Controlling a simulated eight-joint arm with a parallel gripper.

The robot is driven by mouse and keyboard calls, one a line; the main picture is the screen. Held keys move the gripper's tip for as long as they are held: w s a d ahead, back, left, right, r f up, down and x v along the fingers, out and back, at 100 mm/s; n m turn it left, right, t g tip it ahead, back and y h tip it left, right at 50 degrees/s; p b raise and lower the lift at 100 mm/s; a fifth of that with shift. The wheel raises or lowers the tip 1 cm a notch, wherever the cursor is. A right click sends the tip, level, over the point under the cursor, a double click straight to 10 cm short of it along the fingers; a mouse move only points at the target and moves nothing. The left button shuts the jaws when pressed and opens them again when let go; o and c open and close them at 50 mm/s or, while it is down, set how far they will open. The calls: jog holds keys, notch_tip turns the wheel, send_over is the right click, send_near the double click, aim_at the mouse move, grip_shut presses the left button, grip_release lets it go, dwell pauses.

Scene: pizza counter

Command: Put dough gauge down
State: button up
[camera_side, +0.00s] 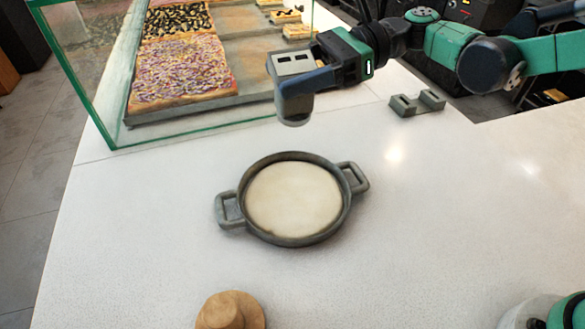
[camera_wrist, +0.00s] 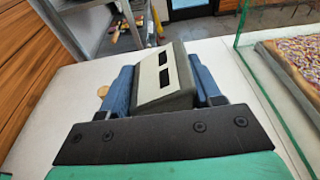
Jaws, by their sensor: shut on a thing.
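The dough gauge (camera_side: 292,64) is a grey block with a pale face and two dark slots. In the side view it is held in the air above the counter, behind the pan and near the glass case. My gripper (camera_side: 306,82) is shut on it. In the wrist view the gauge (camera_wrist: 153,74) sits tilted between the two blue fingers of my gripper (camera_wrist: 163,88), one finger on each side. In the side view a small grey cradle (camera_side: 416,103) with two raised ends stands empty on the counter, to the right of the gauge.
A grey two-handled pan (camera_side: 292,241) with pale dough (camera_side: 293,199) sits mid-counter. A glass case (camera_side: 92,93) with pizza (camera_side: 180,70) stands at back left. A brown wooden object (camera_side: 230,311) is at the front edge. The white counter (camera_side: 440,220) right of the pan is clear.

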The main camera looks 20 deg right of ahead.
notch_tip(320, 180, down, 11)
dwell(0.4)
jog(key=shift+f, duration=0.2)
jog(key=shift+f, duration=0.35)
jog(key=o, duration=1.3)
